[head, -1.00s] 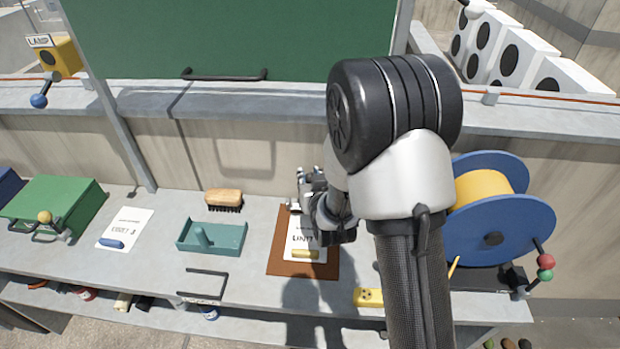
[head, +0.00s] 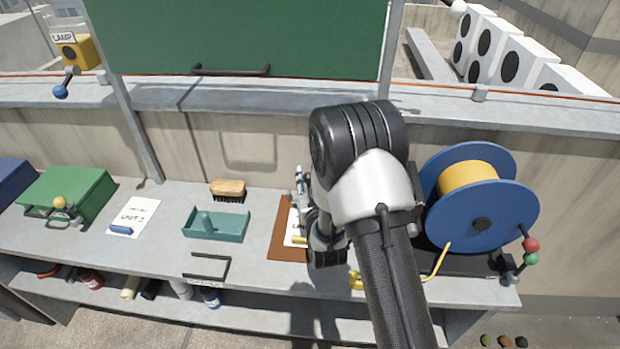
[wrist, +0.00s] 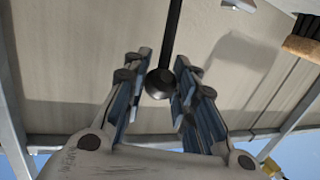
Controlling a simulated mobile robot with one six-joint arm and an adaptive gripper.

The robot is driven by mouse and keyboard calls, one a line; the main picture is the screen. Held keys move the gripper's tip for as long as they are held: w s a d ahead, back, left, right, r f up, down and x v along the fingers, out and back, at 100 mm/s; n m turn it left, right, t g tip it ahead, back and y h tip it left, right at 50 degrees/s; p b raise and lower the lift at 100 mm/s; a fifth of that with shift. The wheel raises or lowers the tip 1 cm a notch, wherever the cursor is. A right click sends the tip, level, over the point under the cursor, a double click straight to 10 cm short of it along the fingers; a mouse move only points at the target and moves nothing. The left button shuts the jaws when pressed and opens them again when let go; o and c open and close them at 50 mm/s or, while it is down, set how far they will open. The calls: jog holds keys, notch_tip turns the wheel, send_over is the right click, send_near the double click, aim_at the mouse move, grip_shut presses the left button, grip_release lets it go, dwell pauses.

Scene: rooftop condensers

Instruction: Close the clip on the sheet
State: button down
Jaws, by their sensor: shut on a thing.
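The white sheet (head: 291,228) lies on a brown board (head: 281,250) on the bench, and my arm covers much of both. Metal parts of the clip (head: 299,181) show at the board's far edge; the rest is hidden. My gripper (head: 325,248) is low over the board's right side in the head view. In the wrist view, my gripper (wrist: 158,80) is shut on a round dark knob (wrist: 159,84) at the end of a black rod (wrist: 172,35). The rod looks like the clip's lever, but its joint with the clip is out of sight.
A blue reel (head: 480,215) stands close right of my arm. A teal tray (head: 216,226), a brush (head: 228,187) and another sheet (head: 134,216) lie to the left. A green panel (head: 235,35) hangs behind.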

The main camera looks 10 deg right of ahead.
jog(key=shift+s+a+f+t, duration=0.1)
jog(key=shift+s+a+t, duration=0.05)
jog(key=shift+s+t, duration=0.4)
jog(key=shift+w, duration=0.1)
jog(key=c, duration=1.6)
grip_release()
jog(key=shift+o, duration=0.2)
jog(key=s, duration=1.2)
jog(key=shift+a, duration=0.25)
jog(key=shift+c, duration=0.5)
